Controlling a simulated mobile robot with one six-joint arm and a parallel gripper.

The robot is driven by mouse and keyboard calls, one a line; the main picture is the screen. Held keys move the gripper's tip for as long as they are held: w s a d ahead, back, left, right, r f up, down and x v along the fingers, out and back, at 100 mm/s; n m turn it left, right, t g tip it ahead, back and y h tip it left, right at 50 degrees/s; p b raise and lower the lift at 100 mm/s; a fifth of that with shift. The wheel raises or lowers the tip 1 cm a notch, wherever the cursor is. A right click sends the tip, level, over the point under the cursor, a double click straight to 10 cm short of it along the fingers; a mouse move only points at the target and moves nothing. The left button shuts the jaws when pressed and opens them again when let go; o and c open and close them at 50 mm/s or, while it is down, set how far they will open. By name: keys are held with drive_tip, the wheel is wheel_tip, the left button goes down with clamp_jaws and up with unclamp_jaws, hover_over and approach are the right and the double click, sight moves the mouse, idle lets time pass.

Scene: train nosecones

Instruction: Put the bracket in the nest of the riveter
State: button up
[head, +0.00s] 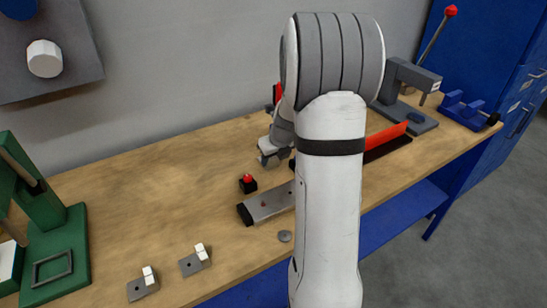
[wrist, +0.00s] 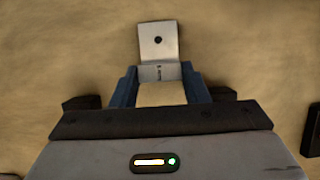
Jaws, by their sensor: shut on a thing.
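My gripper (wrist: 160,78) is shut on the bracket (wrist: 158,42), a pale grey L-shaped plate with a dark hole, held between blue fingers in the wrist view. In the head view my gripper (head: 272,156) hangs over the back middle of the bench, partly behind my arm; the bracket cannot be made out there. A green machine (head: 72,240) stands at the far left, with a dark square frame (head: 52,268) on its base. A grey lever press (head: 412,78) with a red knob stands at the far right. Which one is the riveter is not clear.
Two small grey plates with white blocks (head: 143,285) (head: 195,262) lie at the front left of the wooden bench (head: 130,200). A red button box (head: 248,183) and a grey bar (head: 268,203) lie mid-bench. A blue cradle (head: 462,108) is at right. The back left is clear.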

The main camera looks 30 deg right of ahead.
drive_tip(key=shift+r, duration=0.1)
drive_tip(key=o, duration=1.1)
drive_tip(key=shift+c, duration=0.2)
